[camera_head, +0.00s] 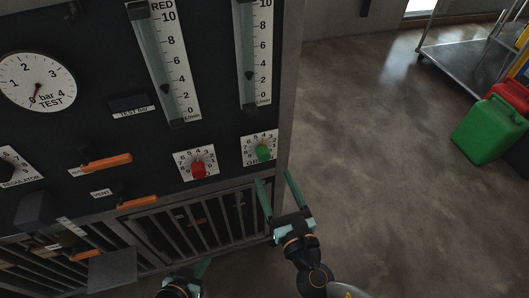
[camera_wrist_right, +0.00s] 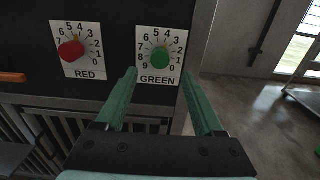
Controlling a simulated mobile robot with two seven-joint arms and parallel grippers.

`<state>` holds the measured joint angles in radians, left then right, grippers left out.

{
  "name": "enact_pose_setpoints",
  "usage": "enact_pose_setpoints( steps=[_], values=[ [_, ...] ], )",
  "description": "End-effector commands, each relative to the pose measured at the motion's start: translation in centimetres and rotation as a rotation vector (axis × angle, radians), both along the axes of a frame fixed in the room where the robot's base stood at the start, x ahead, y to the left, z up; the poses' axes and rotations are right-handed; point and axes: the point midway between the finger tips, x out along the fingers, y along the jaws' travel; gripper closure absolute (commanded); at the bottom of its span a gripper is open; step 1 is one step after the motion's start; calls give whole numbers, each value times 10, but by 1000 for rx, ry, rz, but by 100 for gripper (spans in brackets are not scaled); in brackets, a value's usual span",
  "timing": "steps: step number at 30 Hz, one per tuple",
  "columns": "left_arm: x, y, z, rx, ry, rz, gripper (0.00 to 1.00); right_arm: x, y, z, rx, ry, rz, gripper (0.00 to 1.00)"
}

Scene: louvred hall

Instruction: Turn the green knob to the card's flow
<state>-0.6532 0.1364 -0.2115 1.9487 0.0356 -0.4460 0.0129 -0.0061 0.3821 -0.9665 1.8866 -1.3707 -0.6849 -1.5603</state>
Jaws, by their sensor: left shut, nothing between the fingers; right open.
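The green knob (camera_head: 263,153) sits on a white numbered dial at the lower right of the black panel. In the right wrist view the green knob (camera_wrist_right: 160,57) is ahead, above the word GREEN. My right gripper (camera_head: 273,177) is open and empty, its fingers pointing at the panel just below the green dial, apart from the knob. The green flow tube (camera_head: 256,56) stands above the dial, with a dark float low in it, near 2. No card can be made out. My left gripper (camera_head: 205,262) is at the bottom edge, mostly cut off, shut and empty.
The red knob (camera_head: 198,169) is left of the green one, below the red flow tube (camera_head: 164,66). Orange levers (camera_head: 106,162) and a test gauge (camera_head: 37,81) are further left. A barred grille (camera_head: 200,222) lies below. Open floor is to the right, with a green can (camera_head: 488,131).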

Motion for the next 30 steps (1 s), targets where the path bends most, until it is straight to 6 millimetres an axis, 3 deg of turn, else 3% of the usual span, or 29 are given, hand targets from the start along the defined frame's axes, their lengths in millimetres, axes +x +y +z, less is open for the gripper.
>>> enact_pose_setpoints(
  steps=[14,30],
  values=[
    [-5,-3,-11,-4,15,-4,100,65,21,-1,-1,-1,-2,30],
    [4,-5,-1,-6,-4,-7,100,73,23,0,0,1,-1,30]
  ],
)
